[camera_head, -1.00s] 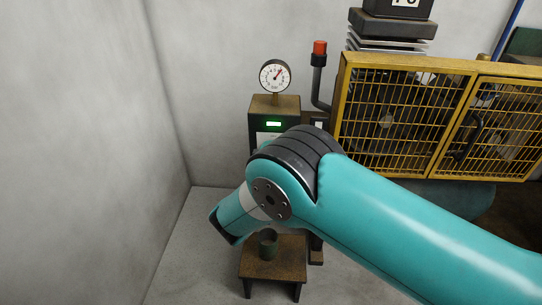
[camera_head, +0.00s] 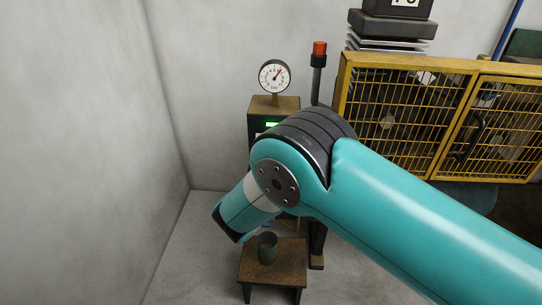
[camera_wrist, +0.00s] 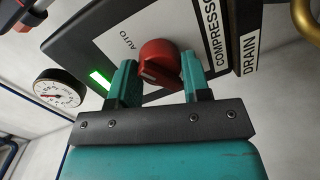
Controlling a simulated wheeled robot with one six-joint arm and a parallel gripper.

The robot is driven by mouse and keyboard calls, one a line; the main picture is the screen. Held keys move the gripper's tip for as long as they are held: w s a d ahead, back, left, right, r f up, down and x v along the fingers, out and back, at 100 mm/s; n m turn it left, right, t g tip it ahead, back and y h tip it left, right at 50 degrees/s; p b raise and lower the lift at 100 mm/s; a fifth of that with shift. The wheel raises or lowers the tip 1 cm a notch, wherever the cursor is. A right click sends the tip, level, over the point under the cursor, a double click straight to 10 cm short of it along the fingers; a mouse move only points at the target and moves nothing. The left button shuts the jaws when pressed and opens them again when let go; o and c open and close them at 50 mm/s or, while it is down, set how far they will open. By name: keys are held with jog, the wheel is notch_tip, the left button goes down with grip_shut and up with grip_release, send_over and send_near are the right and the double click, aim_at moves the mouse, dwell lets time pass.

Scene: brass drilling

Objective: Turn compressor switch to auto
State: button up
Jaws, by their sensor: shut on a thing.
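My gripper (camera_wrist: 158,72) is shut on the knob, with one teal finger on each side. A pale mark shows on the knob's lower face, but its exact setting is hard to tell. In the head view the box (camera_head: 274,104) shows only at its top, and my arm hides the knob and gripper.
A round gauge (camera_head: 274,76) stands on the box, with a green display (camera_wrist: 100,79) below it. A red-topped post (camera_head: 319,48) and a yellow mesh guard (camera_head: 400,105) are to the right. A cup (camera_head: 267,248) stands on a low stool (camera_head: 290,262).

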jog(key=shift+d+r, duration=0.1)
jog(key=shift+d, duration=0.05)
jog(key=o, duration=0.9)
jog(key=s+a+r, duration=0.1)
jog(key=s, duration=1.6)
jog(key=shift+a+r+p, duration=0.35)
jog(key=shift+a+p, duration=0.05)
jog(key=shift+p, duration=0.05)
